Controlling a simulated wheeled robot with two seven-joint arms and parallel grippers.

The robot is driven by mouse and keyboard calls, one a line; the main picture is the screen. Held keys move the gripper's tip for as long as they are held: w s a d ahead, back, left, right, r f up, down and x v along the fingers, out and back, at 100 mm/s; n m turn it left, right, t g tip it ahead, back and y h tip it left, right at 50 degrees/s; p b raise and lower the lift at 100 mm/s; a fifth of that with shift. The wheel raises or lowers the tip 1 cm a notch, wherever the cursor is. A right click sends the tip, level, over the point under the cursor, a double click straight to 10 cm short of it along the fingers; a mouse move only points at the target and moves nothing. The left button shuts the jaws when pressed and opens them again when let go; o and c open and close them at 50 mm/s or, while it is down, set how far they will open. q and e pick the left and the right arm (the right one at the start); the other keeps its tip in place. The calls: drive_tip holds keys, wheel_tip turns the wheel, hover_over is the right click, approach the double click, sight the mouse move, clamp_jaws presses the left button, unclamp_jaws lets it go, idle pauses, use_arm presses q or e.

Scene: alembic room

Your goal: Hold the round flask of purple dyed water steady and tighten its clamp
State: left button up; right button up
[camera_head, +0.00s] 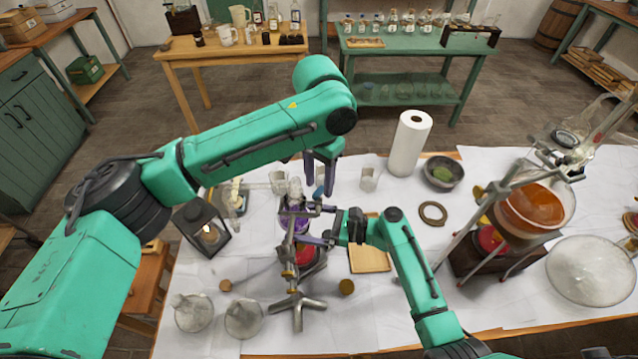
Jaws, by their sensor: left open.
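The round flask of purple dyed water (291,221) is upright, held at a metal stand (298,309) on the white-covered table. The stand's rod and clamp (316,207) partly hide it. My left gripper (320,188) is open and empty, its fingers pointing down just right of the flask's neck. My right gripper (312,225) comes in from the right at the height of the flask's body, its fingers beside the flask and clamp. The contact there is too small to make out, so I cannot tell if it grips anything.
A red object (308,255) sits below the flask. A lantern (208,231) is at left, a paper roll (409,143) behind right. A large orange flask (535,212) in a stand is at right.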

use_arm(q)
drive_tip(key=shift+f, duration=0.75)
use_arm(e)
drive_tip(key=shift+w+r, duration=0.1)
drive_tip(key=shift+r, duration=0.15)
use_arm(q)
clamp_jaws()
drive_tip(key=m, duration=0.3)
drive_tip(key=shift+m, duration=0.3)
drive_tip(key=shift+r+m, duration=0.1)
drive_tip(key=shift+m, duration=1.5)
use_arm(e)
drive_tip(key=shift+a, duration=0.1)
use_arm(q)
drive_tip(key=shift+d, duration=0.1)
